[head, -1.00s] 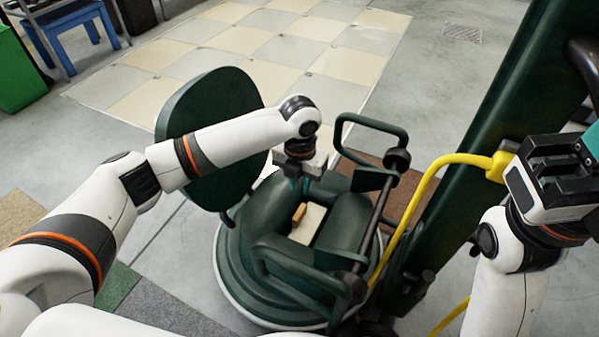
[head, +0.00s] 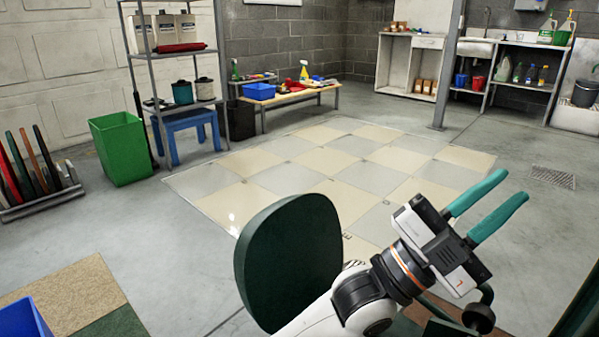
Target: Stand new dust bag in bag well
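The bag well is below the lower edge of the head view and hidden. Of the dark green machine, the round panel (head: 290,262) shows at bottom centre, with a bit of its black handle (head: 478,316) at lower right. My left gripper (head: 515,184) is raised in front of the machine, its two teal fingers apart with nothing between them, pointing up and right. My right gripper is out of view. Several white upright packs (head: 165,33) stand on the top of a grey shelf at upper left; I cannot tell whether they are dust bags.
A green bin (head: 120,148) and a blue stool (head: 187,130) stand by the shelf. A low bench (head: 292,98) holds a blue bin and bottles. A sink counter (head: 505,42) is at back right. The tiled floor (head: 330,165) is clear.

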